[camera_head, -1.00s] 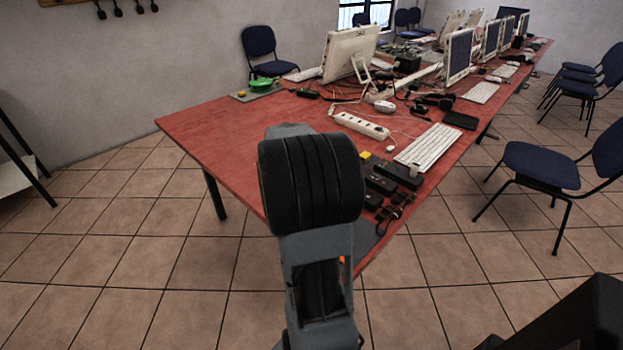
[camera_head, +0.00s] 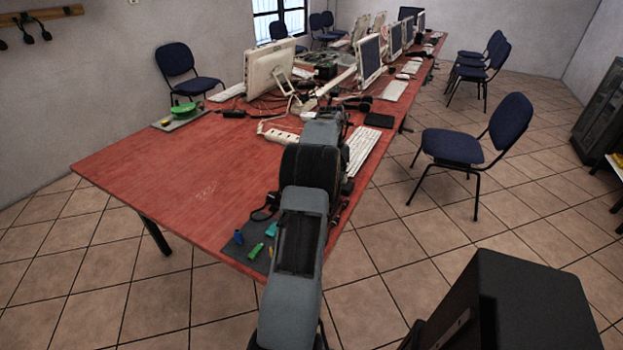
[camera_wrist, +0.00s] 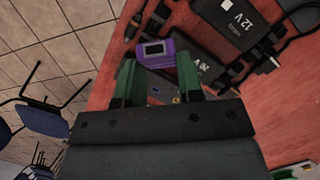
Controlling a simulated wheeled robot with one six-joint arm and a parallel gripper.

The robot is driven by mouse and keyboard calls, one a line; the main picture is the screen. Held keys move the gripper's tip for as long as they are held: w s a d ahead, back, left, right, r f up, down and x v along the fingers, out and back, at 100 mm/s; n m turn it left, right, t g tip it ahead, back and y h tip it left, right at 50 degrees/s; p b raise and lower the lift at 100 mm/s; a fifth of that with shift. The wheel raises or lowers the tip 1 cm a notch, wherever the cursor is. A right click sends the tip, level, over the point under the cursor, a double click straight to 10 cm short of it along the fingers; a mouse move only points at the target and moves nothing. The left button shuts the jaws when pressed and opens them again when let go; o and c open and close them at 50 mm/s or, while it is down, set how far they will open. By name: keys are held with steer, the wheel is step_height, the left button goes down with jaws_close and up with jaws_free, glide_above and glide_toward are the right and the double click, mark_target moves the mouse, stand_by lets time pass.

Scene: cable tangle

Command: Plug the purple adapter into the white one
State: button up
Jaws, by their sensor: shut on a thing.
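In the wrist view, my gripper (camera_wrist: 158,68) has its green fingers apart, one on each side of the purple adapter (camera_wrist: 153,50). It is shut on the purple adapter, a small block with a dark panel on its face. A black adapter marked 12 V (camera_wrist: 228,25) lies to the right of it on the red table. Another black box lies at the top, partly cut off by the picture edge. I cannot make out which piece is the white adapter. In the head view, my arm hides the gripper and the purple adapter.
Dark cables run between the adapters. A grey mat with a blue piece (camera_head: 238,237) and green piece (camera_head: 256,250) lies at the front corner. A white power strip (camera_head: 277,136) and keyboard (camera_head: 362,148) lie beyond my arm.

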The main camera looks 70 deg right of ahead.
steer(key=d+r+n+h, duration=0.2)
steer(key=d+n+h, duration=0.2)
steer(key=n, duration=0.9)
steer(key=s+d+r+n+h+p, duration=0.1)
steer(key=d+r+n+h, duration=0.1)
steer(key=n+h, duration=0.6)
steer(key=shift+d+r+n+t, duration=0.35)
steer(key=shift+d+n, duration=0.5)
steer(key=shift+n, duration=2.35)
steer(key=shift+f, duration=0.1)
steer(key=shift+f, duration=0.25)
steer(key=shift+f+b, duration=2.1)
steer(key=shift+b, duration=0.3)
steer(key=shift+f+b, duration=0.9)
steer(key=shift+f, duration=0.3)
